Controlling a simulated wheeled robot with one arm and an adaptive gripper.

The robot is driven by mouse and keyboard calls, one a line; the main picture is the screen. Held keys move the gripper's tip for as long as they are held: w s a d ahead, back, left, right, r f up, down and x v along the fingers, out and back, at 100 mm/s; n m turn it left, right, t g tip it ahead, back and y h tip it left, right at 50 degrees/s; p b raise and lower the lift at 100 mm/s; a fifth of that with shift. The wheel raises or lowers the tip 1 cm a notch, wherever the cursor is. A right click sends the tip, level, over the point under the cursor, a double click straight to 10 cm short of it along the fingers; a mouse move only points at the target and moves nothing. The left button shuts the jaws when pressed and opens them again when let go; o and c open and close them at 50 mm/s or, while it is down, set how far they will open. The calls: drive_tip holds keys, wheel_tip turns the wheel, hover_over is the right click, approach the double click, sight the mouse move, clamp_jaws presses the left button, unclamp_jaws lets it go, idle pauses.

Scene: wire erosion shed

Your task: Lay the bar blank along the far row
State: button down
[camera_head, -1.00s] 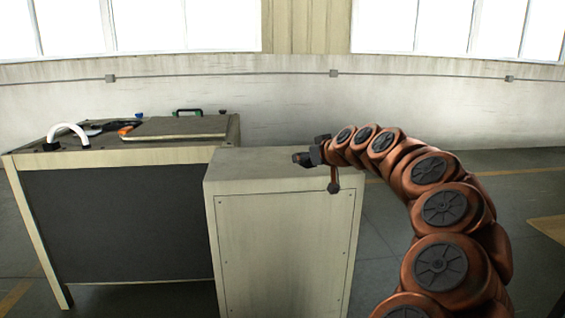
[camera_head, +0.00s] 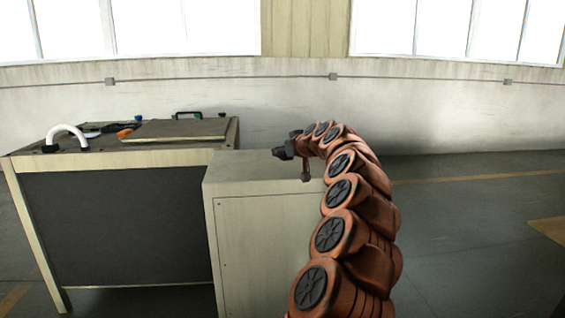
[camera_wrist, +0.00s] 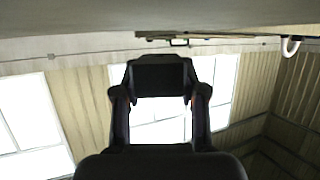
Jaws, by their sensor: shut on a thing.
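My gripper (camera_head: 282,152) is above the top of the pale cabinet (camera_head: 240,172), pointing left toward the worktable. In the wrist view my gripper (camera_wrist: 158,76) is shut, with a dark blocky shape between its fingers. I take this to be the bar blank, but its outline cannot be told from the dark fingers, and it is too small to make out in the head view. The far row cannot be made out in either view.
The worktable (camera_head: 110,170) at left carries a flat board (camera_head: 176,129), a white curved tube (camera_head: 66,131), an orange-handled tool (camera_head: 125,132) and a green-handled thing (camera_head: 188,114). The cabinet adjoins its right side. Open floor (camera_head: 470,220) lies to the right.

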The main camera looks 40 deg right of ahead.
sight(283, 167)
drive_tip(key=shift+w, duration=0.25)
drive_tip(key=shift+f+b, duration=0.45)
drive_tip(key=shift+f, duration=1.3)
drive_tip(key=shift+f, duration=0.15)
drive_tip(key=c, duration=0.7)
unclamp_jaws()
drive_tip(key=shift+o, duration=0.2)
drive_tip(key=shift+r, duration=0.25)
drive_tip(key=p+v, duration=0.1)
drive_tip(key=v, duration=1.1)
